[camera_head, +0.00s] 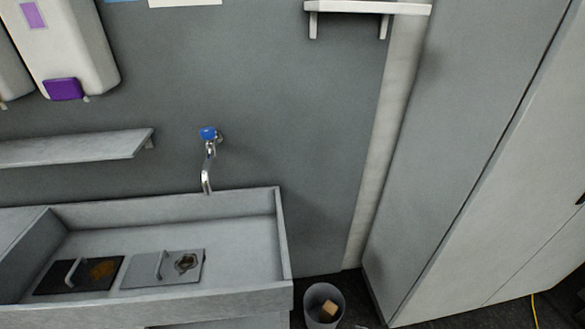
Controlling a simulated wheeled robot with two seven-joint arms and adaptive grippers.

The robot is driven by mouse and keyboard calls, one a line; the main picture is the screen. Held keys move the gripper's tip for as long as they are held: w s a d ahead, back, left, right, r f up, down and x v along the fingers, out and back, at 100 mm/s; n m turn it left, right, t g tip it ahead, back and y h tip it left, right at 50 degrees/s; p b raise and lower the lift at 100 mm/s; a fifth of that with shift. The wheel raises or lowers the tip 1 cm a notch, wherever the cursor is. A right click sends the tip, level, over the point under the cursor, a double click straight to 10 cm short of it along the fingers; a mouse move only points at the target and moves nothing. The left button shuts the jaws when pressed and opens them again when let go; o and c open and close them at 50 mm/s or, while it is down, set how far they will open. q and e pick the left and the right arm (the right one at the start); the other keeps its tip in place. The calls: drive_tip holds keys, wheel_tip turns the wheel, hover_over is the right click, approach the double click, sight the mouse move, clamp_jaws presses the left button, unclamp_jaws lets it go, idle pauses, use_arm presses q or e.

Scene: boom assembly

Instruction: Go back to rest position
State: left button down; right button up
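Neither of my grippers shows in the head view, and no part of my arms is visible. A metal sink (200,303) with a raised rim stands at the lower left. In its basin lie a dark plate (50,281) with a handle and a rusty patch, and a grey plate (140,272) with a handle and a round fitting. The two plates lie side by side. A tap (208,165) with a blue top is on the wall above the sink.
A bin (313,296) with a tan block (329,308) inside stands on the dark floor right of the sink. A tall grey cabinet (470,130) fills the right. Shelves (80,149) and a white dispenser (62,45) are on the wall. A yellow cable (534,310) lies lower right.

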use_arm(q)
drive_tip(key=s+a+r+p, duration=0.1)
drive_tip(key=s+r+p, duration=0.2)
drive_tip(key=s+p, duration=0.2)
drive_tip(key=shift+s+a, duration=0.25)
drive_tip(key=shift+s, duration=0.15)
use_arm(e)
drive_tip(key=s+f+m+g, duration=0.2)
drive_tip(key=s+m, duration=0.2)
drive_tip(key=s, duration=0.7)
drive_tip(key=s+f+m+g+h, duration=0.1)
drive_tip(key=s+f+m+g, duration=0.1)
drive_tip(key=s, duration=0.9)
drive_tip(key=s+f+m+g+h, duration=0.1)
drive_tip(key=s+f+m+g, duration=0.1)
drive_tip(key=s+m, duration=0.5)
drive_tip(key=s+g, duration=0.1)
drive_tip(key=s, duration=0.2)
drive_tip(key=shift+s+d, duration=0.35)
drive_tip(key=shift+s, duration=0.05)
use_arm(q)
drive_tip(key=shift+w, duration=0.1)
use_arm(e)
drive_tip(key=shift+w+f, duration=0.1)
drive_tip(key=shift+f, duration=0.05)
